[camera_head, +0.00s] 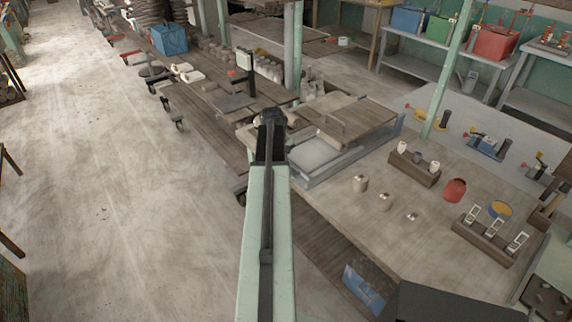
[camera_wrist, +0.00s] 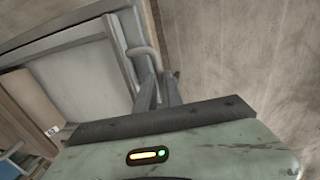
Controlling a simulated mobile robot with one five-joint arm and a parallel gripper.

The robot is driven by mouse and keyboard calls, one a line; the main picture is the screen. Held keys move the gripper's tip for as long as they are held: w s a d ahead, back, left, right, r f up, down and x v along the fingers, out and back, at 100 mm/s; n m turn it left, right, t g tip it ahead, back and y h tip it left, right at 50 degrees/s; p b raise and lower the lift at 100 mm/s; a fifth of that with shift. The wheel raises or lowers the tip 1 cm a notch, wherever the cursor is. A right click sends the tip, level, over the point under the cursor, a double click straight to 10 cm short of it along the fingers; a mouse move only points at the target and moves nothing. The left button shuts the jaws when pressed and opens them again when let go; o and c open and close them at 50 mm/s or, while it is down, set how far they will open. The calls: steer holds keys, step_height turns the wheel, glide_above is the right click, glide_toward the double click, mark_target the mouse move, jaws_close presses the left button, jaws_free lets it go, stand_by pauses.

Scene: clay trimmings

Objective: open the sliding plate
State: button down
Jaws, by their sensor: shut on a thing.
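A low grey-framed case (camera_head: 350,163) stands on the workbench right of my arm. A brown wooden panel (camera_head: 365,112) covers its far part, and a pale grey surface (camera_head: 316,153) shows at its near left. I cannot tell for sure which of these is the sliding plate. In the wrist view, the pale surface (camera_wrist: 90,78) lies inside a grey frame (camera_wrist: 124,48). A curved grey handle (camera_wrist: 146,56) sticks out from the frame's right side. My gripper (camera_wrist: 158,82) is shut at the handle's lower end. The head view hides the fingertips behind my arm.
Open concrete floor (camera_head: 130,190) lies to the left.

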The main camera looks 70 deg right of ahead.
steer(key=shift+w+d, duration=0.1)
steer(key=shift+d, duration=0.1)
steer(key=c, duration=1.5)
jaws_free()
step_height(320, 180, up, 8)
steer(key=a+p, duration=0.1)
steer(key=p, duration=0.6)
steer(key=shift+w+f+p, duration=0.15)
steer(key=shift+w+p, duration=0.05)
steer(key=shift+p, duration=0.1)
